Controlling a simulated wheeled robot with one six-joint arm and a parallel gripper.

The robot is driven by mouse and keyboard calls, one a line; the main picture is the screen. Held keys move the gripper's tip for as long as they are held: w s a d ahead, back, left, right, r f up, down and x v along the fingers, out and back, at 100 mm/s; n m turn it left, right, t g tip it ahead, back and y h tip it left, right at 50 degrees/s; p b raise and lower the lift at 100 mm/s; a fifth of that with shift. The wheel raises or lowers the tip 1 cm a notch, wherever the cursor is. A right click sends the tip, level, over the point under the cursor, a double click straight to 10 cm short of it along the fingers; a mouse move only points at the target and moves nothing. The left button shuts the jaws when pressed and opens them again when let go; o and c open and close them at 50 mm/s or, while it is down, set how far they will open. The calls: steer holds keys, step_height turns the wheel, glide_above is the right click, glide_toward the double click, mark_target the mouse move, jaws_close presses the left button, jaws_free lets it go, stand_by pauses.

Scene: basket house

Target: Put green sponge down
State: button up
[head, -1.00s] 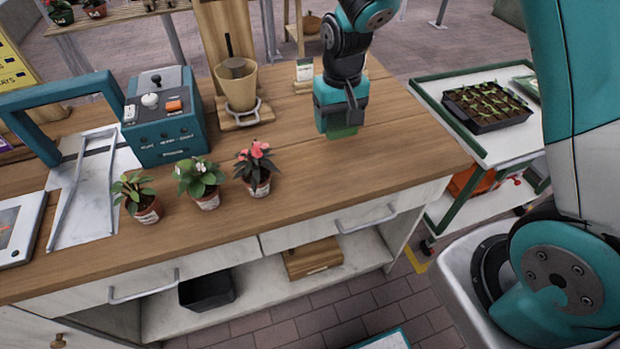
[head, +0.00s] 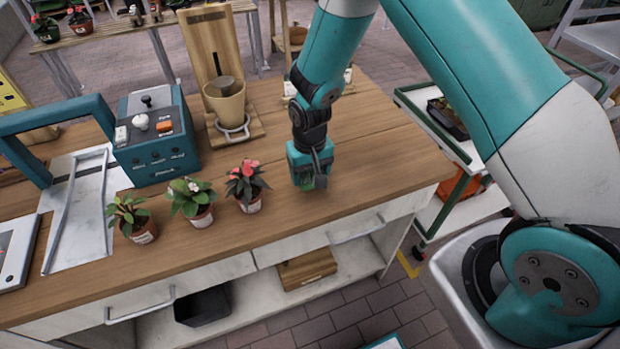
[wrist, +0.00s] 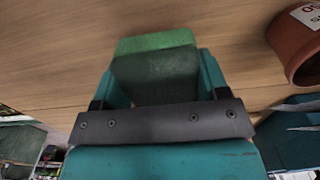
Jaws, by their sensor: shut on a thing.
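The green sponge (wrist: 155,65) is between the jaws of my gripper (wrist: 155,85) in the wrist view, with its far end sticking out past the fingers. In the head view my gripper (head: 313,178) points down over the wooden table (head: 370,165), to the right of the potted plants. Only a small bit of the sponge (head: 308,184) shows there, at the fingertips. I cannot tell whether the sponge touches the tabletop.
A plant with red flowers (head: 246,187) stands close to the left of my gripper, and its pot (wrist: 298,45) shows in the wrist view. A beige pot (head: 226,102) on a wooden stand is behind. The tabletop to the right is clear.

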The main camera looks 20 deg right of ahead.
steer(key=shift+f+p, duration=0.4)
steer(key=shift+f, duration=1.5)
steer(key=shift+f, duration=0.25)
steer(key=o, duration=0.9)
steer(key=shift+r, duration=0.1)
steer(key=shift+r, duration=0.1)
